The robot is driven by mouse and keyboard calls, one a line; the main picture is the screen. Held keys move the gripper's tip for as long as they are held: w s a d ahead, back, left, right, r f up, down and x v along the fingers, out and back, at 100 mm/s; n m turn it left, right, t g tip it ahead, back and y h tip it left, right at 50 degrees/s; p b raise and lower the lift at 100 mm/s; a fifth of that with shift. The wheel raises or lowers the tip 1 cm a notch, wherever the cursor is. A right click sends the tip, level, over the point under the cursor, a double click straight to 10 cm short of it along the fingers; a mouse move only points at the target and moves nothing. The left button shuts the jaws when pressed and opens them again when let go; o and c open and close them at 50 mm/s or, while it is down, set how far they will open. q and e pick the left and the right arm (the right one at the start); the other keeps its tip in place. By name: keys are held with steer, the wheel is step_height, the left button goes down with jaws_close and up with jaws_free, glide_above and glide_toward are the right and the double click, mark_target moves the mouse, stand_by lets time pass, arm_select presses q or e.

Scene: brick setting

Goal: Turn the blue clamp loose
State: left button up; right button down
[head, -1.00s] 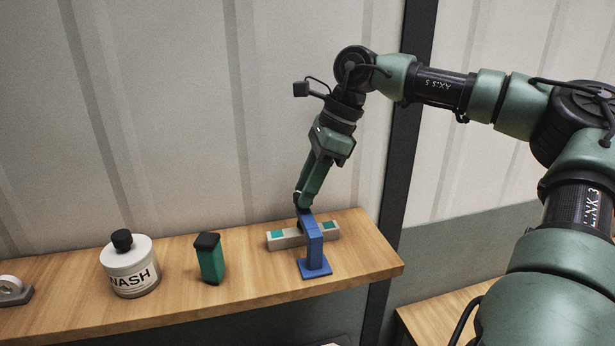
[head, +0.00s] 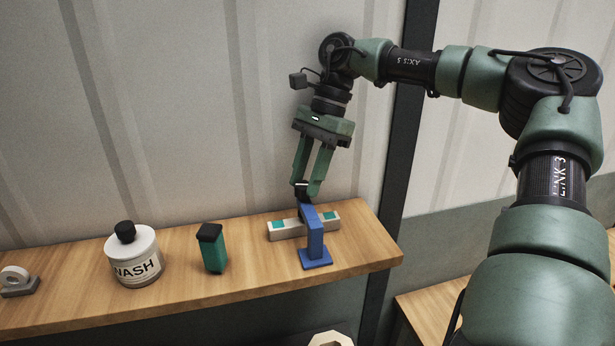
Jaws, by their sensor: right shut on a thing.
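The blue clamp (head: 314,241) stands on the wooden shelf near its right end, its square foot on the wood and its arm reaching back over a pale bar (head: 287,230) with teal patches. My right gripper (head: 306,190) comes down from above. Its two green fingers straddle a small dark part at the top of the clamp and are shut on it. The fingertips partly hide this dark part. My left gripper is not in view.
On the wooden shelf (head: 190,285), a teal block with a black cap (head: 213,250), a white bottle labelled WASH (head: 135,258) and a grey tape holder (head: 17,281) stand to the left. A corrugated wall (head: 180,110) is close behind. A dark post (head: 408,150) rises past the shelf's right end.

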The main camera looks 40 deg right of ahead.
steer(key=shift+f, duration=0.1)
steer(key=c, duration=1)
jaws_free()
steer(key=shift+a, duration=0.1)
steer(key=shift+r, duration=0.35)
step_height(320, 180, up, 11)
steer(key=b, duration=0.3)
step_height(320, 180, up, 7)
steer(key=p, duration=0.1)
glide_above(305, 183)
steer(key=shift+s+r+p, duration=0.1)
steer(key=shift+r+p, duration=0.2)
steer(key=shift+r, duration=0.4)
